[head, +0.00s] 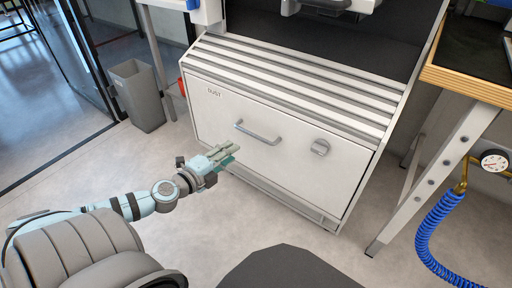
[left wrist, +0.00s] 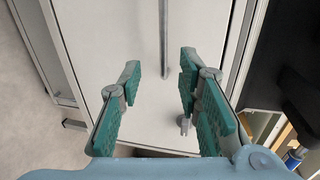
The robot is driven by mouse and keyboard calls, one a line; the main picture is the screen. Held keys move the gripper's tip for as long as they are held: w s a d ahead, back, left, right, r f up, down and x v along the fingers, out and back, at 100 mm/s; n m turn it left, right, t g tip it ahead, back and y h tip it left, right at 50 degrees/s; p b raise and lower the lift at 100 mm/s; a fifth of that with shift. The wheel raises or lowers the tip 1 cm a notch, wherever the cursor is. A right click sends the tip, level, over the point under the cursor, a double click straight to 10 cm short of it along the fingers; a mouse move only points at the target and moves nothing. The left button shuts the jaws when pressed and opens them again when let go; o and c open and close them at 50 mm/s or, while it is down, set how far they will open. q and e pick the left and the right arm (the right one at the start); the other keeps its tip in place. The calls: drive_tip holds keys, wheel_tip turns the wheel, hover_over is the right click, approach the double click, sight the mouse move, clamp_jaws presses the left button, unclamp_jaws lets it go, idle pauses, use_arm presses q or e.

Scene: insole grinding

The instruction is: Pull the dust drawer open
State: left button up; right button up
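The dust drawer (head: 285,150) is a white front panel marked "DUST" on a grey machine, and looks shut. Its handle (head: 257,134) is a grey bar in the middle of the panel. A small grey latch or knob (head: 320,148) sits to the right of it. My left gripper (head: 232,147) is just left of and below the handle in the head view. In the left wrist view the fingers (left wrist: 160,85) are spread and empty. The handle (left wrist: 164,40) shows as a bar ahead, between the finger lines. My right gripper is not in view.
A grey bin (head: 137,95) stands on the floor at the left. A wooden-edged bench (head: 465,85) with a metal leg stands at the right, with a blue coiled hose (head: 430,225) and a gauge (head: 494,160). The floor before the drawer looks free.

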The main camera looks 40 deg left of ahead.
use_arm(q)
drive_tip(key=p, duration=0.6)
approach(255, 136)
drive_tip(key=r+x, duration=0.1)
drive_tip(key=x, duration=0.4)
drive_tip(key=f+b+x, duration=0.1)
drive_tip(key=x, duration=0.4)
drive_tip(key=shift+a+f+b, duration=0.15)
drive_tip(key=shift+f+b, duration=0.15)
drive_tip(key=shift+w, duration=0.3)
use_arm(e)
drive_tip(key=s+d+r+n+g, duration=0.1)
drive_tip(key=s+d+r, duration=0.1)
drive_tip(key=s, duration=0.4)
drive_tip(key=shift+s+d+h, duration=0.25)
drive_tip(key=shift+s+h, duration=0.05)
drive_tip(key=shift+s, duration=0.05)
use_arm(q)
clamp_jaws()
